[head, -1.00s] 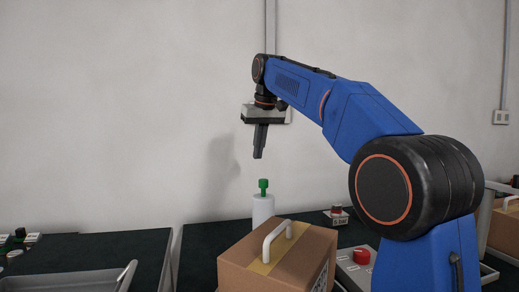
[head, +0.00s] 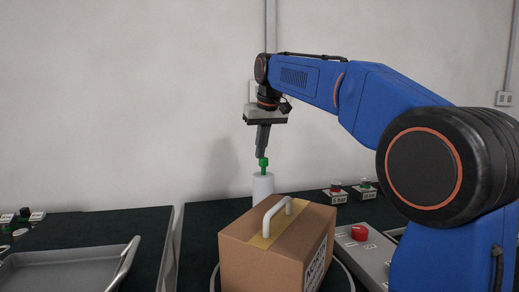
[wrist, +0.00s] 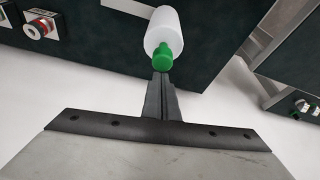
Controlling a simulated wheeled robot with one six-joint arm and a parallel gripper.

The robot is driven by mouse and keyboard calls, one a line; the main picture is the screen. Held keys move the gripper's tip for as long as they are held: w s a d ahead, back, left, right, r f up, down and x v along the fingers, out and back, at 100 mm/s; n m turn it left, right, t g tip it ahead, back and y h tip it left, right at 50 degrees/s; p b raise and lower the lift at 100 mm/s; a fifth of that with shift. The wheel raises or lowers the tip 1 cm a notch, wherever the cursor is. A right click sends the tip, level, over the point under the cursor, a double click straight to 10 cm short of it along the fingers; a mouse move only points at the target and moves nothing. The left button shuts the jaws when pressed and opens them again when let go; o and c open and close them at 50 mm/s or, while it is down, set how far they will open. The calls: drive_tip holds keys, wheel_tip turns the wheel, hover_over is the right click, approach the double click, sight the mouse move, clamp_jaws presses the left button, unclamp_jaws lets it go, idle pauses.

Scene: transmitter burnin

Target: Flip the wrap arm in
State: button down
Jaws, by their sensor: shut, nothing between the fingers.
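A white upright cylinder (head: 263,186) with a green knob (head: 264,165) on top stands behind the cardboard box; it looks like the film roll of the wrap arm, but no arm linkage shows. My gripper (head: 261,156) points down at the green knob, its fingers shut and empty. In the wrist view, my fingertips (wrist: 161,77) are just short of the green knob (wrist: 164,51), with the white cylinder (wrist: 168,27) beyond it. I cannot tell whether the tips touch the knob.
The taped cardboard box (head: 240,247) with a white handle (head: 278,215) stands in front of the cylinder. To its right are a panel with a red button (head: 359,233) and small labelled button boxes (head: 336,193). A grey tray (head: 60,272) is at left, past a gap between benches.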

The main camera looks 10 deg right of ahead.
drive_tip(key=shift+s, duration=0.1)
drive_tip(key=shift+s+a+n, duration=0.15)
drive_tip(key=shift+s+n, duration=0.55)
drive_tip(key=shift+s, duration=0.15)
drive_tip(key=s+d+n+g+y, duration=0.1)
drive_tip(key=s+d+n+y, duration=0.1)
drive_tip(key=s+n, duration=0.3)
drive_tip(key=shift+s+n, duration=0.4)
drive_tip(key=shift+s, duration=1.6)
drive_tip(key=shift+s+f, duration=0.1)
